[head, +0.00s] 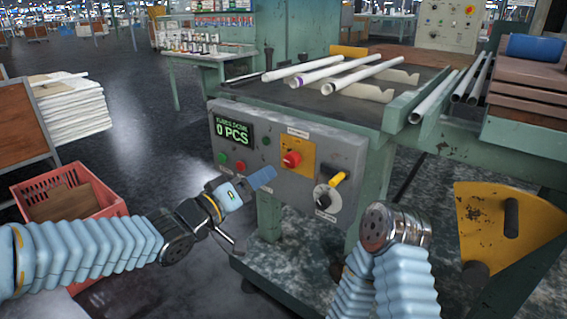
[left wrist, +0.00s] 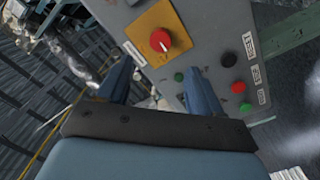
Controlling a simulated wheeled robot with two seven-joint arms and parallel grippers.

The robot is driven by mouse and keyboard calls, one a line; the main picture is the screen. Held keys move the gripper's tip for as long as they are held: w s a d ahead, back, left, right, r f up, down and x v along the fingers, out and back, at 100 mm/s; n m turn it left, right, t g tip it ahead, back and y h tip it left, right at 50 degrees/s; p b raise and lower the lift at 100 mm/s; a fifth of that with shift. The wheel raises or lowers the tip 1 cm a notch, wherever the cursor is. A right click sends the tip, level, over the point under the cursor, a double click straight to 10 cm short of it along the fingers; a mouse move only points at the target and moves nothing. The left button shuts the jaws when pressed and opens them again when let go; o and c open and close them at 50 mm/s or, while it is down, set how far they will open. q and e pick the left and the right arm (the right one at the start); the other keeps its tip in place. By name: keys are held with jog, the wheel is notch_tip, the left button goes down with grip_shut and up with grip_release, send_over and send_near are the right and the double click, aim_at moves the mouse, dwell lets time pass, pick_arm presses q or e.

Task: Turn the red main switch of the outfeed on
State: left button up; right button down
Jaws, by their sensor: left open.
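The red main switch (head: 291,159) is a round red knob on a yellow plate on the front of the grey control box (head: 345,150). In the left wrist view the red knob (left wrist: 160,41) shows a pale mark on its face. My left gripper (head: 264,177) is in front of the box, to the left of and slightly below the knob. In the left wrist view its two fingers (left wrist: 158,67) are apart with nothing held, and the knob appears beyond the tips, apart from them. My right arm is in view, but its gripper is not.
A red crate (head: 65,190) stands on the floor at left.

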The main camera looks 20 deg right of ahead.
aim_at(289, 162)
pick_arm(q)
jog(key=p+x, duration=0.1)
jog(key=x, duration=0.9)
jog(key=c, duration=1.1)
jog(key=shift+o, duration=0.2)
jog(key=shift+f, duration=0.1)
